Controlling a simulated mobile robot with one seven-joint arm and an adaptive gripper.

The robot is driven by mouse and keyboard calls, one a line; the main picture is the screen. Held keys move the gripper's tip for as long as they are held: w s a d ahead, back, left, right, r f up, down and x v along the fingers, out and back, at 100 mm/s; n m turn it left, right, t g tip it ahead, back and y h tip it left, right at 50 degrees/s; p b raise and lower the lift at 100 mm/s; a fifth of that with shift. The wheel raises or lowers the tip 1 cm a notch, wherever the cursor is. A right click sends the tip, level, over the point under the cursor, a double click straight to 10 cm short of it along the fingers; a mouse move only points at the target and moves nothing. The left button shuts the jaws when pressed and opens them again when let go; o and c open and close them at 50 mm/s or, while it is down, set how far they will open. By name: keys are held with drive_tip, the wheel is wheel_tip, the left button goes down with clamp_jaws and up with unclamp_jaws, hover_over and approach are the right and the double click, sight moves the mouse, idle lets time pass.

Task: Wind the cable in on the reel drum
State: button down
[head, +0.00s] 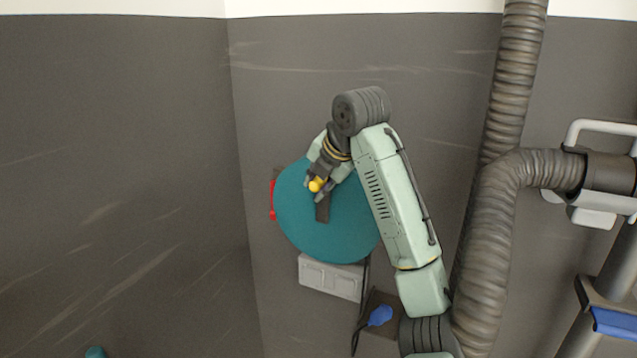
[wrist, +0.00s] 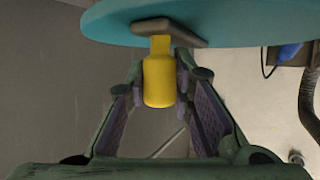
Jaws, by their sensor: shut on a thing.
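The reel drum is a round teal disc (head: 300,225) mounted on the grey wall. Its edge crosses the top of the wrist view (wrist: 240,22). A dark crank arm (head: 322,210) lies across the disc's face and ends in a yellow handle (head: 317,185). My gripper (head: 322,184) is shut on the yellow handle, which stands between the two finger pads in the wrist view (wrist: 159,82). A black cable (head: 364,285) hangs below the disc at its lower right. My arm hides the right part of the disc.
A red part (head: 272,200) shows at the disc's left edge. A grey box (head: 330,277) is below the disc, and a blue plug-like piece (head: 380,316) on a dark plate is lower right. Thick ribbed hoses (head: 500,215) stand to the right. The left wall is bare.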

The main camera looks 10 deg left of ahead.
drive_tip(key=c, duration=1.4)
unclamp_jaws()
drive_tip(key=shift+s+r, duration=0.1)
drive_tip(key=v, duration=1.2)
